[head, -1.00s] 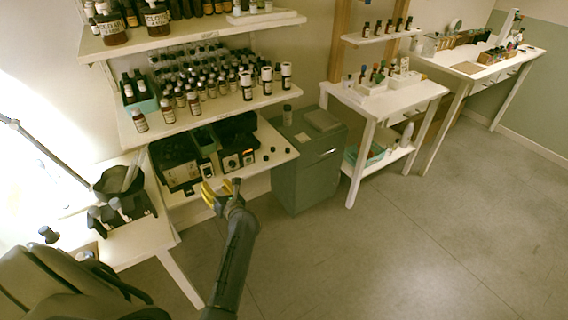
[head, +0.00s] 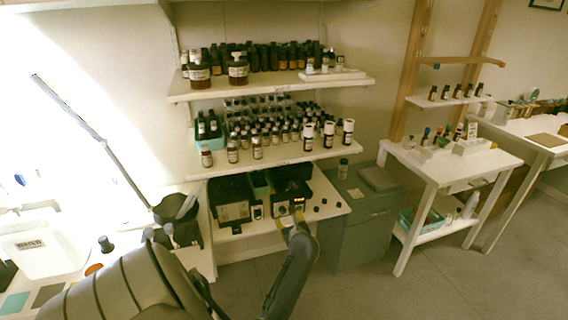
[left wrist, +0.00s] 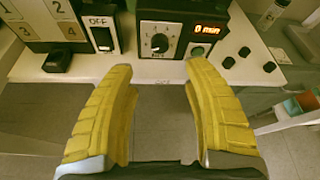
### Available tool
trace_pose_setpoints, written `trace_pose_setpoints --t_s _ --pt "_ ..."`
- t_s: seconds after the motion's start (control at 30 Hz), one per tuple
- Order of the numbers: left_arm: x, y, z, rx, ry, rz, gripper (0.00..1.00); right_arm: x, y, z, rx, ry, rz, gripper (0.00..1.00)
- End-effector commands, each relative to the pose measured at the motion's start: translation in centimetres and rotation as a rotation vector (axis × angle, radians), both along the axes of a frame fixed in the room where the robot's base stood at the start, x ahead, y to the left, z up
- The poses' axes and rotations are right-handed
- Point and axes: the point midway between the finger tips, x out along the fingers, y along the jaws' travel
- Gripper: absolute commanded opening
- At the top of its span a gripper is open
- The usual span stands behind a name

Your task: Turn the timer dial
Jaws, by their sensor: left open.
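The timer is a dark box (head: 291,192) with a lit orange display, on the lowest wall shelf in the head view. In the left wrist view its display (left wrist: 207,29) reads "0 min". The timer dial (left wrist: 159,43) is a round black knob with a light pointer mark, left of a green button (left wrist: 197,51). My left gripper (left wrist: 159,68) is open, with its two yellow fingers apart and nothing between them. The dial shows between and beyond the fingertips, apart from them. In the head view the left gripper (head: 297,226) is just in front of the timer. My right gripper is not in view.
A switch marked OFF (left wrist: 103,38) sits left of the timer. Several small black caps lie on the shelf (head: 240,233) to its right. Shelves of bottles (head: 240,145) hang above. A grey-green cabinet (head: 360,225) stands to the right.

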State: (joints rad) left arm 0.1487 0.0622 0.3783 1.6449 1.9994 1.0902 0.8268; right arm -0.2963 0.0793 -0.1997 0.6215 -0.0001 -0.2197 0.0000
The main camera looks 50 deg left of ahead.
Motion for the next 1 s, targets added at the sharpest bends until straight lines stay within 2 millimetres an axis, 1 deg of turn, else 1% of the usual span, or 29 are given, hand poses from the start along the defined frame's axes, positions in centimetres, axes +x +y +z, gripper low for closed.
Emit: trace_pose_setpoints --t_s 0.03,0.2,0.4,0.7,1.0 --pt "0.4 0.9 -0.3 0.002 0.002 0.001 0.50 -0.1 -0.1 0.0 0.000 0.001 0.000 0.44" --pt "1.7 3.4 -1.5 0.002 0.002 0.000 0.50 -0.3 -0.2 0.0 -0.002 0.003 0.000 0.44" --pt "3.0 5.8 -2.6 0.002 0.002 0.001 0.50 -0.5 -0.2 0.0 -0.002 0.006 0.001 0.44" --pt "4.0 7.7 -3.5 0.001 0.002 0.000 0.50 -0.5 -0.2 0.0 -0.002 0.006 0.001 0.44" --pt "4.2 8.0 -3.7 0.000 0.001 0.000 0.50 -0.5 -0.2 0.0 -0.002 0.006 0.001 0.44"
